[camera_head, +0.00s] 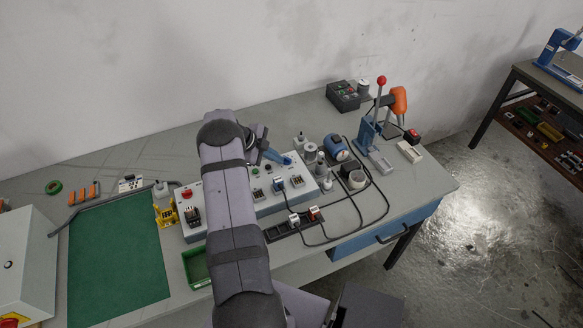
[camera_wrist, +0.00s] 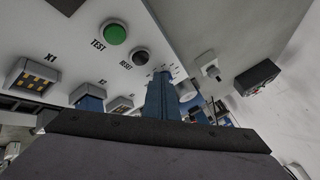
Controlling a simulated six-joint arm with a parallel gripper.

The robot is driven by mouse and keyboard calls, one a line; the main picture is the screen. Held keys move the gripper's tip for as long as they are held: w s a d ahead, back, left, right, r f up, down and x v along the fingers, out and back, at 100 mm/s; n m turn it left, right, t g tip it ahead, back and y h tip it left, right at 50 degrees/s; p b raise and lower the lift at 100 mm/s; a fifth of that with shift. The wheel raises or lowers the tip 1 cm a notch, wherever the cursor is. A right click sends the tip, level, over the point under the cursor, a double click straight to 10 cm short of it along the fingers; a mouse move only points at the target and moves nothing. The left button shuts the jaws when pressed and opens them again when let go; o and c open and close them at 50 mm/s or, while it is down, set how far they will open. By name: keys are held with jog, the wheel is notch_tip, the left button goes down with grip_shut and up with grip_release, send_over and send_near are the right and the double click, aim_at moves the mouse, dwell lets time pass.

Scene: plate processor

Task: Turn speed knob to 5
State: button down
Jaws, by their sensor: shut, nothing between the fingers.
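The white control panel (camera_head: 268,204) stands on the workbench, partly covered by my arm in the head view. In the wrist view, the panel (camera_wrist: 70,50) carries a green TEST button (camera_wrist: 114,33) and a dark RESET button (camera_wrist: 141,56). Small scale marks (camera_wrist: 178,70) show beside my fingertips. The speed knob itself cannot be made out; it may be behind my fingers. My gripper (camera_wrist: 162,78) has its blue fingers shut, with the tips at the panel by these marks. In the head view, my gripper (camera_head: 287,160) is over the panel's back edge. Contact cannot be told.
Sockets with plugs line the panel's front, including the X1 connector (camera_wrist: 33,76). Black cables run over the bench to the right. A blue lever press (camera_head: 368,132) and an orange tool (camera_head: 398,101) stand beyond. A green mat (camera_head: 118,255) lies clear at left.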

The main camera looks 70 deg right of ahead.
jog(key=shift+w+d+f+b, duration=0.15)
jog(key=shift+w+d+b, duration=0.5)
jog(key=shift+b, duration=0.85)
jog(key=shift+d+b, duration=0.85)
jog(key=shift+b, duration=0.25)
jog(key=shift+s+d, duration=0.1)
jog(key=shift+d, duration=0.15)
jog(key=shift+d+b, duration=0.25)
jog(key=shift+b, duration=0.25)
jog(key=shift+s+d, duration=0.15)
jog(key=shift+s+d, duration=0.4)
jog(key=shift+s, duration=0.05)
jog(key=shift+r, duration=0.2)
